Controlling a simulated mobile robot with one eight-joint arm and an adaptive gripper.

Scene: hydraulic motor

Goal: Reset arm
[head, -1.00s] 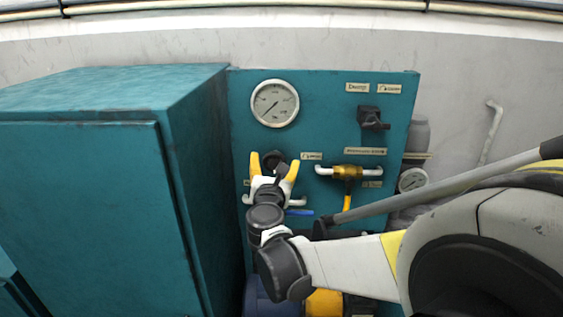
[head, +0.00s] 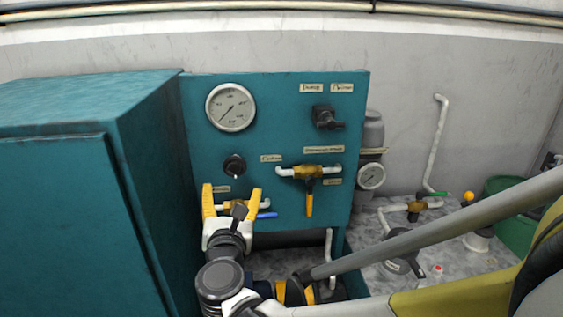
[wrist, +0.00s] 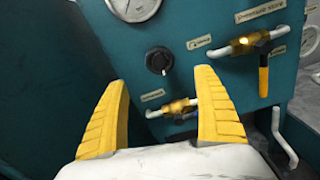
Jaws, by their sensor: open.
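My gripper (head: 231,201) has yellow fingers spread open with nothing between them. In the head view it is in front of the lower left of the teal panel (head: 275,137), before a brass valve with a blue handle (head: 266,215). In the wrist view the open fingers (wrist: 160,110) frame this brass valve (wrist: 180,107), which lies beyond them. I cannot tell the exact gap to the panel. A black knob (head: 234,165) is just above the fingers. A yellow-handled valve (head: 309,172) is to the right, its handle pointing down.
A pressure gauge (head: 230,107) and a black switch (head: 326,117) are higher on the panel. A teal cabinet (head: 70,210) stands close on the left. Pipes with a brass valve (head: 415,207) and a green bin (head: 515,212) are at right.

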